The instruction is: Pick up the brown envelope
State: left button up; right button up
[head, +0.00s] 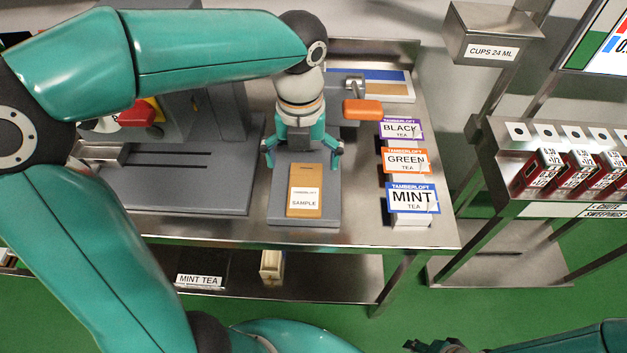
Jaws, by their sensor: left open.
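The brown envelope (305,180) lies on a grey plate (303,222) on the steel table. It has a white label reading "TAMBERLOFT SAMPLE". My left gripper (303,160) points down above the far end of the envelope. Its teal fingers are spread wide on both sides, with nothing between them that I can see. I cannot tell the exact height of the fingertips over the envelope.
Stacks of black (401,128), green (406,161) and mint (413,198) tea packets stand to the right. An orange handle (362,109) juts out just right of my left gripper. A grey machine base (190,190) is at the left. A shelf (330,276) lies below the table.

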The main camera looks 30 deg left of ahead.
aim_at(305, 194)
pick_arm(q)
notch_tip(305, 194, down, 10)
jog(key=shift+f, duration=0.1)
dwell(0.4)
jog(key=shift+w, duration=0.1)
jog(key=c, duration=1)
